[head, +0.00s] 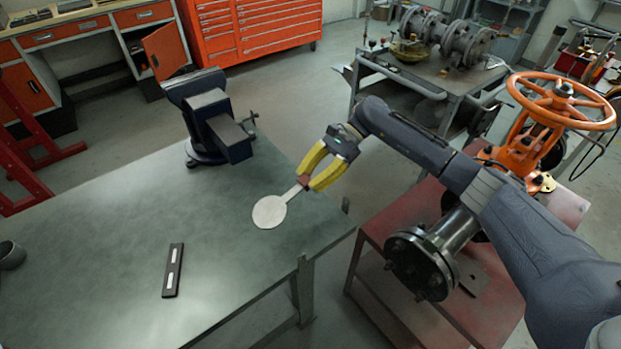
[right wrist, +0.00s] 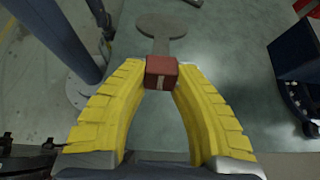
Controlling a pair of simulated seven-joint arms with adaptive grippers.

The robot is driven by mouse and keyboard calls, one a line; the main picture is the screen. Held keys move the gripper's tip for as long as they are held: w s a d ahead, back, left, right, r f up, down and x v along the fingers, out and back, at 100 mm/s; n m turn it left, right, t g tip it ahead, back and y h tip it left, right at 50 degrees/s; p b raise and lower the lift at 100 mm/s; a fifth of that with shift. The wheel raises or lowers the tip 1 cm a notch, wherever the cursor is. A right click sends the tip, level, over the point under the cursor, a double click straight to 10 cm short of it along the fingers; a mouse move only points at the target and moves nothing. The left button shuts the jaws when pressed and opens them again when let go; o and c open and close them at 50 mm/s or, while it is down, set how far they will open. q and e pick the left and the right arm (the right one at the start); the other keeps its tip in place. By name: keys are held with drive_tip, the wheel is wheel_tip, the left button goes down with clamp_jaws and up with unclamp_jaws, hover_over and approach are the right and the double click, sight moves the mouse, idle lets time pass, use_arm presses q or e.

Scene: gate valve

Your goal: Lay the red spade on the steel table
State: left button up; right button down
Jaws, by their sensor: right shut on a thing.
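The spade (head: 270,211) has a round, pale grey disc, a narrow neck and a small red block at its grip end. My right gripper (head: 304,184) is shut on the red block, which shows between the yellow fingertips in the right wrist view (right wrist: 161,72). The disc points away from the fingers and is over the steel table (head: 110,230), near its right edge. I cannot tell whether the disc touches the tabletop or hovers just above it. My left gripper is not in view.
A dark vise (head: 215,120) stands at the table's back edge. The orange-wheeled valve (head: 540,130) stands on a red cart at right. The table's middle is clear.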

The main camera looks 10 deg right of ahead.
drive_tip(key=shift+f, duration=4.7)
drive_tip(key=c, duration=1)
unclamp_jaws()
drive_tip(key=shift+f, duration=0.1)
drive_tip(key=v, duration=1.2)
drive_tip(key=shift+w, duration=0.1)
